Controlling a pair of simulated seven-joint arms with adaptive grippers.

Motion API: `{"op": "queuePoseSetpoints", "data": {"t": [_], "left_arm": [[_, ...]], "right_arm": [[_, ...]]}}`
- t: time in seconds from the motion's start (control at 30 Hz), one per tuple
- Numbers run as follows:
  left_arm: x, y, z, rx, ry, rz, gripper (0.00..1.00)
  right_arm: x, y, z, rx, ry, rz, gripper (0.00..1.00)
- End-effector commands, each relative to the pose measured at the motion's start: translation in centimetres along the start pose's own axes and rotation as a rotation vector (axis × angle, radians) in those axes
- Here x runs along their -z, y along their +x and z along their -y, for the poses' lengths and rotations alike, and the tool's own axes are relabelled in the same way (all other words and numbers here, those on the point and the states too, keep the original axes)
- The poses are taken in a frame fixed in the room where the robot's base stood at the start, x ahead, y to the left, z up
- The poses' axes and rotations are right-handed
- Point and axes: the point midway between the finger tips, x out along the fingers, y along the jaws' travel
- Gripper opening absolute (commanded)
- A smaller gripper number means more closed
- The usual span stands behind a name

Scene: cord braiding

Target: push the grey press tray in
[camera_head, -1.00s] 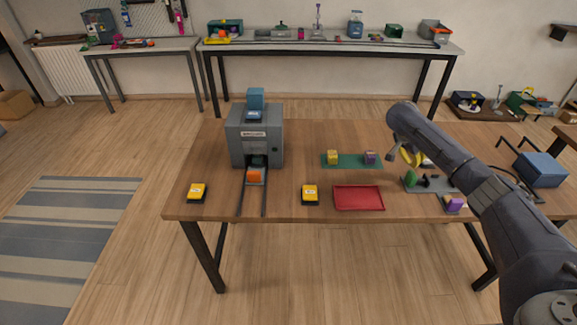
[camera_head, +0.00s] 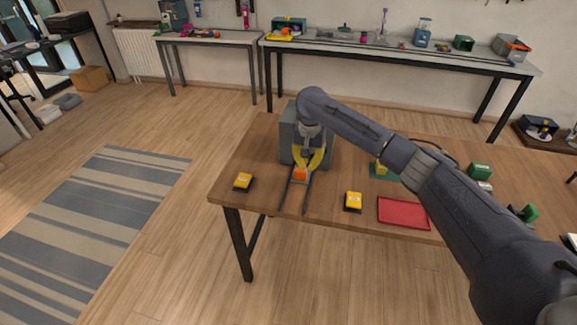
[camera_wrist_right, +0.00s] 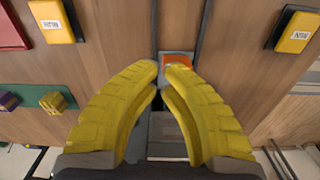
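The grey press (camera_head: 287,135) stands near the table's left back, partly hidden behind my right arm. Two dark rails (camera_head: 307,198) run out from its front. An orange block (camera_head: 300,174) sits on the small grey press tray between the rails, out in front of the press. In the right wrist view, the tray's grey edge (camera_wrist_right: 165,54) shows around the orange block (camera_wrist_right: 178,58). My right gripper (camera_head: 309,167) points down between the press and the block. Its yellow fingertips (camera_wrist_right: 163,70) nearly meet, with nothing between them. Contact with the tray cannot be told. My left gripper is not in view.
A yellow button box (camera_head: 243,181) stands left of the rails and another (camera_head: 353,201) to the right. A red tray (camera_head: 404,213) lies farther right. A green mat (camera_head: 381,172) is partly hidden by my right arm. Bare wood lies between the button boxes and rails.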

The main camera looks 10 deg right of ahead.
Motion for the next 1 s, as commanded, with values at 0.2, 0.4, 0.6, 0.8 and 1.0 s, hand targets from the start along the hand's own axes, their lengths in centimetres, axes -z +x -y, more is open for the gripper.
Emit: {"op": "queuePoseSetpoints", "data": {"t": [0.2, 0.4, 0.6, 0.8, 1.0], "left_arm": [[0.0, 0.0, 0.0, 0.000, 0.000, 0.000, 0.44], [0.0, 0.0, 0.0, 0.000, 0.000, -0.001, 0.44], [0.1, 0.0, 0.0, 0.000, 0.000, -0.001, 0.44], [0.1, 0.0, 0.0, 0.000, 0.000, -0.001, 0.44], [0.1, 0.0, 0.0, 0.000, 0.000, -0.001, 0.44]], "right_arm": [[-1.8, 0.2, 1.8, 0.006, -0.061, 0.032, 0.00], [-2.1, 2.0, 2.0, 0.007, -0.066, 0.038, 0.00], [-2.2, 4.6, 2.0, 0.007, -0.064, 0.037, 0.00], [-2.2, 6.7, 2.0, 0.007, -0.064, 0.036, 0.00], [-2.2, 7.8, 1.9, 0.007, -0.064, 0.035, 0.00]]}}
